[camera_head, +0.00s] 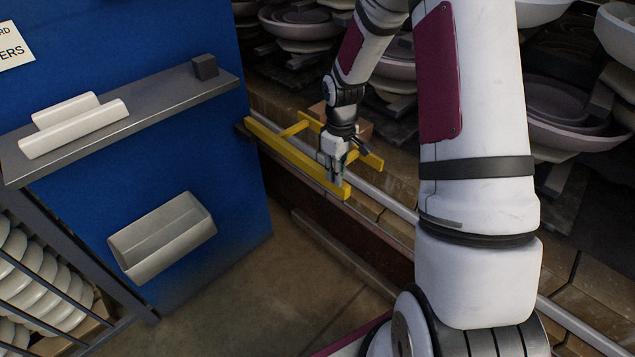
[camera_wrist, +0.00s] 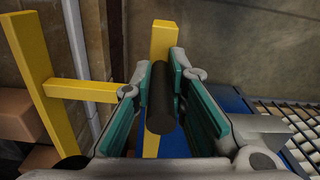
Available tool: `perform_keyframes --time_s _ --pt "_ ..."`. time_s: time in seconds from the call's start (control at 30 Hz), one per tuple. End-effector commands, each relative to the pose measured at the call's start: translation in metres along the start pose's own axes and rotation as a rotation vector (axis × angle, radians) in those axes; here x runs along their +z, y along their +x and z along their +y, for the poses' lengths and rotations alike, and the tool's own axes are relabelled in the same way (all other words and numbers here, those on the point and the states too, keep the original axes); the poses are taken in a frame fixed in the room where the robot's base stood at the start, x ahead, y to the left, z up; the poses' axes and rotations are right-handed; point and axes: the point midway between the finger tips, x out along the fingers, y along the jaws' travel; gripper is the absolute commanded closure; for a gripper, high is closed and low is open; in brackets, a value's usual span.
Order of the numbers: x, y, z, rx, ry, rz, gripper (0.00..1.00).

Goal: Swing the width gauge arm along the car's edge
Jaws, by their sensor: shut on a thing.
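The yellow width gauge arm (camera_head: 290,150) is a frame of two long bars joined by a crosspiece, lying over the near edge of the car beside the blue panel. It also shows in the wrist view (camera_wrist: 163,40). A dark round handle (camera_wrist: 160,100) stands on one of its bars. My gripper (camera_head: 337,178) is over the frame, with its teal-padded fingers (camera_wrist: 163,90) shut on the handle from both sides. In the head view my fingers hide the handle. The car's brick edge (camera_head: 398,232) runs diagonally beneath, with a grey pipe (camera_head: 378,196) along it.
Stacked pale insulators (camera_head: 580,135) stand on the car behind. A blue panel (camera_head: 200,30) at left carries a grey shelf (camera_head: 160,108) with white bars and a dark block, plus a pale bin (camera_head: 160,238). A barred rack (camera_head: 50,290) is at lower left. Floor (camera_head: 290,275) is open in front.

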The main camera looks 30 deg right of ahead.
Motion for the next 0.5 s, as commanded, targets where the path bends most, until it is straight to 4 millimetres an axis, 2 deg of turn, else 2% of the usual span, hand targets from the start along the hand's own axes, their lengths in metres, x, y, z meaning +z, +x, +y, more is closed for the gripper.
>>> perform_keyframes --time_s 0.03,0.13,0.43,0.47,0.5 --pt "-0.0035 -0.0010 0.0079 0.005 0.003 0.011 1.00" --pt "-0.0027 -0.0012 0.0141 0.005 0.001 0.011 1.00" --pt "-0.0024 -0.0019 0.0176 0.010 0.003 0.013 1.00" --pt "-0.0023 -0.0019 0.0177 0.010 0.004 0.013 0.79" --pt "-0.0023 -0.0020 0.0178 0.010 0.004 0.013 0.70"
